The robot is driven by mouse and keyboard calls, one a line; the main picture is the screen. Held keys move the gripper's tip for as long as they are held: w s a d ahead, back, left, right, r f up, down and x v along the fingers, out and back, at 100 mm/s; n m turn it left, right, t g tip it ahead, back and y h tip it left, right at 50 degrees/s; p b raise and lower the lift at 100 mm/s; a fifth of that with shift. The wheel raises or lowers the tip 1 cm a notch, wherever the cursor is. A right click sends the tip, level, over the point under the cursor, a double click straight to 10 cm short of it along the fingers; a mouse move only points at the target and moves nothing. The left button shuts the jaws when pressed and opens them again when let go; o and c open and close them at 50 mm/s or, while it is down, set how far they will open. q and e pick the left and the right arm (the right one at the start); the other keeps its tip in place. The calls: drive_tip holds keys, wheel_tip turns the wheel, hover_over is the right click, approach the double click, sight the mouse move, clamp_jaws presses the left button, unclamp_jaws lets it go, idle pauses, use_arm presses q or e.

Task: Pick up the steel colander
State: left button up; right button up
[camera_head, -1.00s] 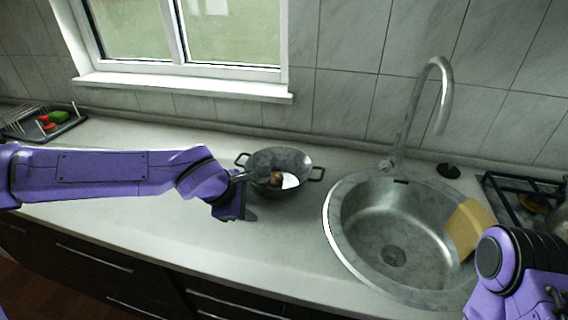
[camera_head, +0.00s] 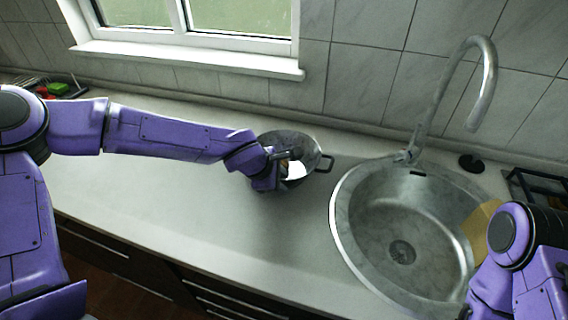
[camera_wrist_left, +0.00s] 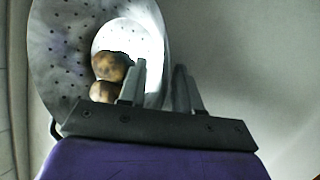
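The steel colander (camera_head: 311,146) stands on the counter left of the sink, a grey perforated bowl with side handles. Its left side is partly hidden by my left gripper in the head view. In the left wrist view the colander (camera_wrist_left: 60,50) holds brown, roundish things (camera_wrist_left: 110,68) that look like potatoes or onions, over a bright white patch. My left gripper (camera_head: 284,168) is at the colander's near left side. In the wrist view its two fingers (camera_wrist_left: 160,75) are apart, with the colander's rim appearing between them. Contact cannot be told. My right gripper is out of view.
The round sink (camera_head: 345,215) with a tall faucet (camera_head: 487,75) is right of the colander. A yellow-tan object (camera_head: 481,225) is at the sink's right side, by my right arm. A dark rack (camera_head: 530,185) is far right.

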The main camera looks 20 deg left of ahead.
use_arm(q)
drive_tip(key=shift+w+d+f, duration=0.1)
drive_tip(key=shift+d+f, duration=0.1)
drive_tip(key=shift+f, duration=0.1)
drive_tip(key=shift+a, duration=0.1)
clamp_jaws()
drive_tip(key=shift+r, duration=0.1)
